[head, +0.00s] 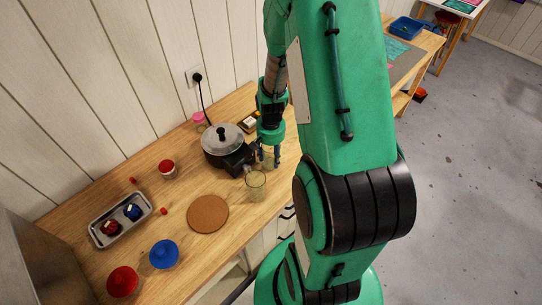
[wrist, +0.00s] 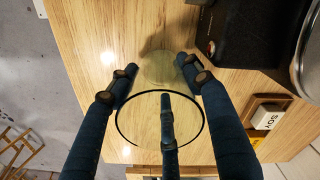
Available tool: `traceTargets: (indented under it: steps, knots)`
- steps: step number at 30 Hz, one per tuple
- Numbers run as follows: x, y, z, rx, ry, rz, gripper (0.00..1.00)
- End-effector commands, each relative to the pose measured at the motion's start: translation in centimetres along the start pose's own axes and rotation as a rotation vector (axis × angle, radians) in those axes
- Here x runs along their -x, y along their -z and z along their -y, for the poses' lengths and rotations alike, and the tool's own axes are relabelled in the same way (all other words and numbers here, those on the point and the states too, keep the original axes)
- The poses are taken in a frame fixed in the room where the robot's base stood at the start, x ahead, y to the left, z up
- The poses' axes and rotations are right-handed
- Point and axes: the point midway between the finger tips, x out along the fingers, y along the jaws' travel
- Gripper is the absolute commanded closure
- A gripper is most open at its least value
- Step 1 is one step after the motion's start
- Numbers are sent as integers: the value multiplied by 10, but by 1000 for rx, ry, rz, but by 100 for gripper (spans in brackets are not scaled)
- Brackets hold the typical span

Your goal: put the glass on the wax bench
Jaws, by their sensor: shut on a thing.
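In the wrist view the fingers (wrist: 160,78) stand around this glass, whose round dark rim (wrist: 204,122) shows. I cannot tell whether its base touches the bench.
The pot (head: 221,140) is close left of my gripper. A round cork mat (head: 208,214), a metal tray (head: 121,220), and red (head: 122,281) and blue (head: 164,254) items lie farther left. A SOY box (wrist: 267,116) is near the gripper. Another table stands back right.

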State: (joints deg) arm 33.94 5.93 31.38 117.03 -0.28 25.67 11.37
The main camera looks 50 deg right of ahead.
Motion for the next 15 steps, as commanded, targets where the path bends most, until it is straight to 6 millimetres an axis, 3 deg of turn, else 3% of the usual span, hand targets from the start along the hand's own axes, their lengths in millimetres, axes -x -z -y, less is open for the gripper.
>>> traceTargets:
  steps: [1,2,3,15]
  knots:
    - [-2,0,0,0,0,0,84]
    - [-2,0,0,0,0,0,47]
    - [-2,0,0,0,0,0,43]
    - [1,0,0,0,0,0,43]
